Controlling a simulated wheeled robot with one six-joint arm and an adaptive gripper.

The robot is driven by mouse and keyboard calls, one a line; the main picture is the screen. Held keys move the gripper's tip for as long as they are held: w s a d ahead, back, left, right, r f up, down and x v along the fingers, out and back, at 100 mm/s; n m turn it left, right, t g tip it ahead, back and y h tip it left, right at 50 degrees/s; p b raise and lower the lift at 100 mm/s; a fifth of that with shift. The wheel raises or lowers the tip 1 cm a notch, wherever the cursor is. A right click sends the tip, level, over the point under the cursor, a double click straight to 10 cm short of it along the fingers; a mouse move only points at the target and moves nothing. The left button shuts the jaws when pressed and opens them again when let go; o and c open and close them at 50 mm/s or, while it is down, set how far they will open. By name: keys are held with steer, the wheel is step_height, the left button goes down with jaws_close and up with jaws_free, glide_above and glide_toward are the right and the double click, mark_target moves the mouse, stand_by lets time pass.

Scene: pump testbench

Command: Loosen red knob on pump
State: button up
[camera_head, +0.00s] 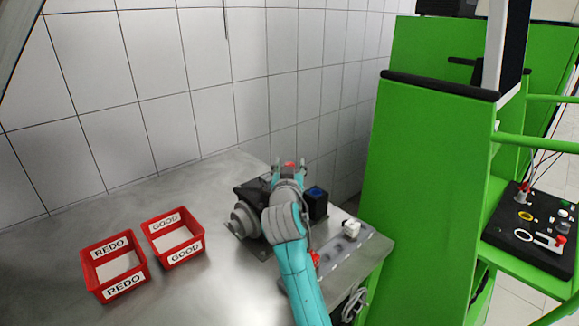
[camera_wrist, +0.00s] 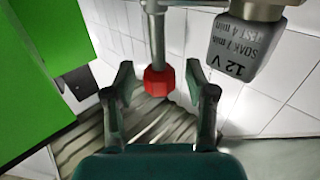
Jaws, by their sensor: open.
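The red knob (camera_wrist: 159,81) sits at the end of a grey metal rod in the wrist view, between my open gripper fingers and toward their tips. My gripper (camera_wrist: 162,90) is open, with a gap visible on both sides of the knob. In the head view the red knob (camera_head: 290,164) shows just past my gripper (camera_head: 289,172). The dark pump (camera_head: 247,206) stands on the metal table, partly hidden behind my arm. A grey block marked "12 V" (camera_wrist: 243,45) hangs beside the rod in the wrist view.
Two red bins marked REDO (camera_head: 114,266) and GOOD (camera_head: 173,238) stand on the left of the metal table (camera_head: 210,290). A box with a blue top (camera_head: 315,203) is right of my gripper. A tall green cabinet (camera_head: 420,190) stands on the right. Tiled walls close off the back.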

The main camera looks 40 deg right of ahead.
jaws_close()
steer(key=shift+d+n+t+y, duration=0.1)
steer(key=shift+n+t+y, duration=0.4)
steer(key=shift+y, duration=0.1)
steer(key=n+t+y, duration=0.2)
steer(key=y, duration=0.1)
steer(key=shift+s+n, duration=0.1)
steer(key=shift+n, duration=0.2)
steer(key=n+t+y, duration=0.1)
steer(key=n+y, duration=0.1)
steer(key=y, duration=0.2)
steer(key=n+y, duration=0.3)
steer(key=y, duration=0.2)
steer(key=shift+n+t, duration=0.3)
steer(key=shift+t, duration=0.1)
steer(key=n+g+y, duration=0.1)
steer(key=n+y, duration=0.1)
steer(key=y, duration=0.2)
steer(key=n+g+y, duration=0.1)
steer(key=n+y, duration=0.2)
steer(key=shift+y, duration=0.4)
steer(key=shift+n+g+y, duration=1.9)
steer(key=shift+y, duration=0.3)
steer(key=shift+f, duration=0.1)
